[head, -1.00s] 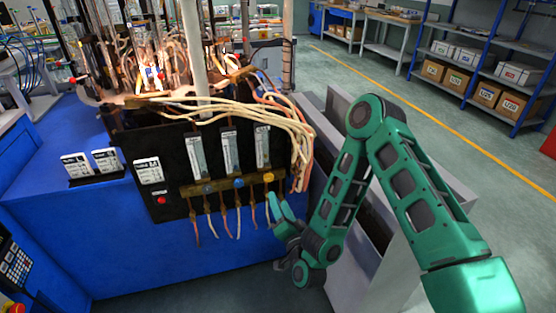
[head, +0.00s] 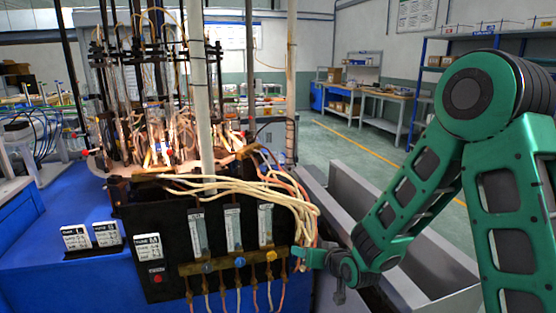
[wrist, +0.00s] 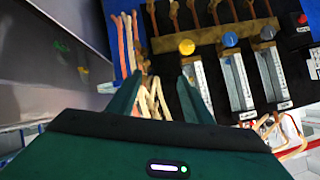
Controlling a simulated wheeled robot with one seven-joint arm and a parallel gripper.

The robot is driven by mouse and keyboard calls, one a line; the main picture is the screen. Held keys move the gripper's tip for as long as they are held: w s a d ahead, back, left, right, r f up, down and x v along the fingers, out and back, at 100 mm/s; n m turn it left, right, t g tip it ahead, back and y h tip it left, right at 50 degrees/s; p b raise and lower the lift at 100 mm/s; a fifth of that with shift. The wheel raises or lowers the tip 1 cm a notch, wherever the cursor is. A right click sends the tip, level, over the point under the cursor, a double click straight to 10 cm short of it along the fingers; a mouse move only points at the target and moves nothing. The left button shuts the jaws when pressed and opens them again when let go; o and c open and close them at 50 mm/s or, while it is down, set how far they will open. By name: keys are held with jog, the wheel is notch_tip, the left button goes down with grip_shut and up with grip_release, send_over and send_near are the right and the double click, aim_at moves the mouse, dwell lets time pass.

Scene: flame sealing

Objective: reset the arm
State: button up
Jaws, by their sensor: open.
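My green arm (head: 420,190) reaches in from the right in the head view. My gripper (head: 299,255) is beside the right edge of the black valve panel (head: 170,225), close to the yellow knob (head: 271,255). In the wrist view my gripper (wrist: 158,95) has its two green fingers spread apart with nothing held. Pale hoses show behind and between the fingers. The yellow knob (wrist: 186,47) is just beyond the right finger, apart from it as far as I can tell.
Flames glow on the machine (head: 160,135) above. A grey metal trough (head: 420,262) lies behind my arm. The floor beyond is open.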

jog(key=s+d+r+g+h, duration=0.3)
jog(key=s+d+r, duration=0.55)
jog(key=d, duration=0.35)
jog(key=s+d+r+g+h, duration=0.1)
jog(key=s+d+r+g, duration=0.2)
jog(key=s, duration=0.4)
jog(key=s+d+r+h, duration=0.1)
jog(key=s+d+r, duration=0.3)
jog(key=s+d, duration=0.25)
jog(key=s+d+f+m+g, duration=0.1)
jog(key=s+d+m+g, duration=0.1)
jog(key=s+d, duration=0.3)
jog(key=s+d+f+m+g, duration=0.1)
jog(key=s+d+m+g, duration=0.2)
jog(key=s, duration=0.9)
jog(key=shift+s+d+f+m, duration=0.3)
jog(key=shift+d+m, duration=0.5)
jog(key=shift+d, duration=0.3)
jog(key=shift+w, duration=0.1)
jog(key=shift+w+f, duration=0.25)
jog(key=shift+w, duration=0.35)
